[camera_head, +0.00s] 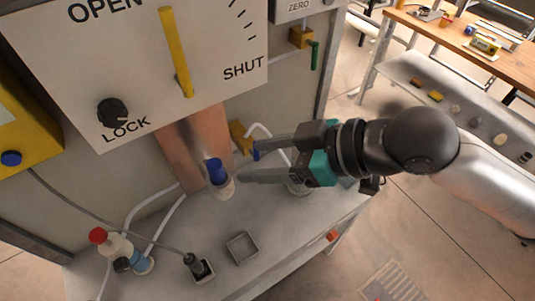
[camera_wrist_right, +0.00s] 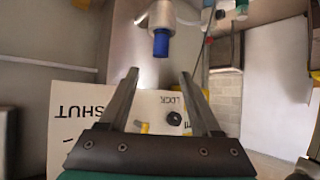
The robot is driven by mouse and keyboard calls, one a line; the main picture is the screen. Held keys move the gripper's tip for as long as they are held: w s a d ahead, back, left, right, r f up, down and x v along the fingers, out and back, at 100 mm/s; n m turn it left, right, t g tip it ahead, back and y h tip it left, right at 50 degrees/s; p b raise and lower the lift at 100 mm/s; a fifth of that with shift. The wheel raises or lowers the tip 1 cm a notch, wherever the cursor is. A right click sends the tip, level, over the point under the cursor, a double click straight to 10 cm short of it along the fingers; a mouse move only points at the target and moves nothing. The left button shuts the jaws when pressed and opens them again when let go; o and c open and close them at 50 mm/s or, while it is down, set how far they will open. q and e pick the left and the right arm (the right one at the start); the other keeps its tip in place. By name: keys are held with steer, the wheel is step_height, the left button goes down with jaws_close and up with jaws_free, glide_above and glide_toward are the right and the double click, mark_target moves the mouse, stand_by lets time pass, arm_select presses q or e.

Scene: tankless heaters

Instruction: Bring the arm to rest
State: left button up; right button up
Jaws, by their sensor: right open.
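My right gripper (camera_head: 247,165) reaches in from the right in the head view, low in front of the panel and above the grey shelf (camera_head: 290,235). Its two fingers are apart with nothing between them. My left gripper is in neither view.
A white panel (camera_head: 215,35) with a yellow lever (camera_head: 177,50) and black knob (camera_head: 112,112) hangs above the shelf. A wooden table (camera_head: 480,65) is at back right.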

steer(key=shift+s+d+r, duration=0.15)
steer(key=shift+d+r, duration=0.15)
steer(key=shift+d, duration=0.1)
steer(key=shift+a+f, duration=0.1)
stand_by(0.3)
